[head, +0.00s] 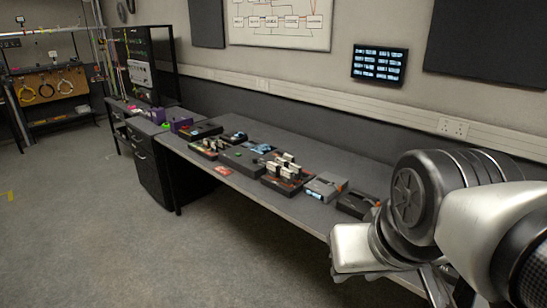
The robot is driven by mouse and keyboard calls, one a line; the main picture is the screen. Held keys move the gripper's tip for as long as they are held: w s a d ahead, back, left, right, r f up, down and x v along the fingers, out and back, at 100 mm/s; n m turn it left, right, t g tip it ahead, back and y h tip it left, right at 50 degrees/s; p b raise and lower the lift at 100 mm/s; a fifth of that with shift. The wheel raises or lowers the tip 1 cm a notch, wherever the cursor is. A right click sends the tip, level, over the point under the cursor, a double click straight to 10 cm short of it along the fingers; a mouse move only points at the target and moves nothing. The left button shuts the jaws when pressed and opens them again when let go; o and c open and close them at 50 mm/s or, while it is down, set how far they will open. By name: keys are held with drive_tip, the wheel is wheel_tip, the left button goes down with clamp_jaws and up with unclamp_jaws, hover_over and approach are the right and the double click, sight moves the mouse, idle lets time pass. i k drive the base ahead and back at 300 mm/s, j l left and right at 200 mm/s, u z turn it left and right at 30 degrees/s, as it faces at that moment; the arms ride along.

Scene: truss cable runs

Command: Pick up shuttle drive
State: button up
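I cannot tell for sure which item is the shuttle drive. A light grey box (325,186) with a small lit blue display and an orange mark sits near the right end of the long desk (240,180). A dark open box or tray (356,204) with a bit of orange lies just right of it. My gripper (442,290) hangs at the lower right, in front of the desk's right end and apart from these items. Its fingertips run to the picture's bottom edge, so I cannot tell whether it is open or shut.
Dark units with upright light modules (284,172) and several small devices crowd the desk. A red card (223,170) lies near its front edge. A drawer cabinet (149,165) and a rack (140,62) stand left. The grey floor (150,250) in front is clear.

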sight(297, 169)
drive_tip(key=i+z, duration=0.1)
drive_tip(key=z, duration=0.25)
drive_tip(key=i+j+z, duration=0.1)
drive_tip(key=z, duration=0.3)
drive_tip(key=i+j+z, duration=0.2)
drive_tip(key=j, duration=0.15)
drive_tip(key=i+j+z, duration=0.15)
drive_tip(key=j, duration=0.2)
drive_tip(key=i+j+z, duration=0.2)
drive_tip(key=j, duration=0.15)
drive_tip(key=i+j, duration=0.15)
drive_tip(key=j, duration=0.25)
drive_tip(key=i+j, duration=0.1)
drive_tip(key=j, duration=0.25)
drive_tip(key=i+j+z, duration=0.1)
drive_tip(key=j, duration=0.3)
drive_tip(key=i+j, duration=0.15)
drive_tip(key=j, duration=0.25)
drive_tip(key=i+j, duration=0.1)
drive_tip(key=j, duration=0.3)
drive_tip(key=i+j, duration=0.1)
drive_tip(key=j, duration=0.3)
drive_tip(key=i+j+z, duration=0.1)
drive_tip(key=j, duration=0.3)
